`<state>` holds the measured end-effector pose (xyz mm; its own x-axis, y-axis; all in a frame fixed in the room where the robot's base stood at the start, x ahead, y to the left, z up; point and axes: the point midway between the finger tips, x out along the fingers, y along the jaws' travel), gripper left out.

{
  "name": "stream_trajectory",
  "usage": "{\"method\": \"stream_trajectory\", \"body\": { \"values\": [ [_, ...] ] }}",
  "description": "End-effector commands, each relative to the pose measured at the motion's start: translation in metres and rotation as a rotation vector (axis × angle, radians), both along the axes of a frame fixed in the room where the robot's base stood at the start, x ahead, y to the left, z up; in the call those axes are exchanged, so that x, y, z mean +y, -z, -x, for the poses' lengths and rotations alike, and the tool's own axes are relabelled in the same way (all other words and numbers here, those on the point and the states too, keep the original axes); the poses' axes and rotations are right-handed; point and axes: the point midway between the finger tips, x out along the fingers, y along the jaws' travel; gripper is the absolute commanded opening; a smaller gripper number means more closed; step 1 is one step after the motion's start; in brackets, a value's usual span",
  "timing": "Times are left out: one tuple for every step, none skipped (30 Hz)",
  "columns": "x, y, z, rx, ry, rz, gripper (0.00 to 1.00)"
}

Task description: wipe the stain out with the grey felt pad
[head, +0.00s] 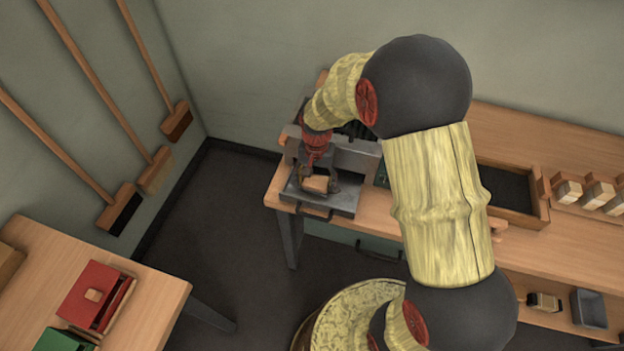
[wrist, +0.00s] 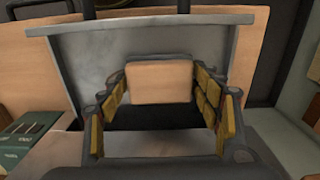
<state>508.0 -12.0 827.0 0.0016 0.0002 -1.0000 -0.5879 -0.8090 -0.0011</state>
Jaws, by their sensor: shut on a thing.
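My gripper (head: 320,173) is low over a grey metal stand (head: 343,198) at the left end of the wooden bench. In the wrist view my gripper (wrist: 160,76) has its yellow-padded fingers on both sides of a pale wooden block (wrist: 160,84) and is shut on it. The block also shows in the head view (head: 316,185). No stain can be made out; my gripper and the block cover part of the plate.
On the bench (head: 560,130) are a dark-lined tray (head: 543,208) and several pale blocks (head: 570,192) at the right. A green box (wrist: 28,135) is at left in the wrist view. A red box (head: 92,292) sits on the left table (head: 30,265). Floor between is clear.

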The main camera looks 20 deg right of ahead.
Motion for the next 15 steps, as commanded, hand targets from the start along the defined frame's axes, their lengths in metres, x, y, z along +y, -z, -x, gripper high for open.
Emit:
{"method": "stream_trajectory", "body": {
  "values": [
    [-0.004, -0.001, 0.003, 0.001, 0.002, 0.0, 0.44],
    [-0.006, -0.001, 0.005, 0.001, 0.002, 0.0, 0.44],
    [-0.009, -0.001, 0.007, 0.002, 0.002, 0.0, 0.44],
    [-0.011, -0.001, 0.008, 0.002, 0.001, 0.0, 0.44],
    [-0.012, -0.002, 0.01, 0.002, 0.002, 0.0, 0.44],
    [-0.014, -0.002, 0.011, 0.002, 0.002, 0.0, 0.44],
    [-0.015, -0.002, 0.012, 0.002, 0.001, 0.0, 0.44],
    [-0.016, -0.001, 0.012, 0.001, 0.001, 0.0, 0.44],
    [-0.017, -0.001, 0.013, 0.001, 0.001, 0.0, 0.44],
    [-0.017, -0.001, 0.013, 0.001, 0.001, 0.0, 0.44],
    [-0.018, -0.001, 0.013, 0.001, 0.001, 0.0, 0.44],
    [-0.019, -0.001, 0.014, 0.001, 0.001, 0.0, 0.44],
    [-0.02, -0.001, 0.015, 0.001, 0.001, 0.0, 0.44],
    [-0.021, -0.001, 0.016, 0.001, 0.001, 0.0, 0.44],
    [-0.023, -0.001, 0.017, 0.001, 0.001, 0.0, 0.44]
  ]
}}
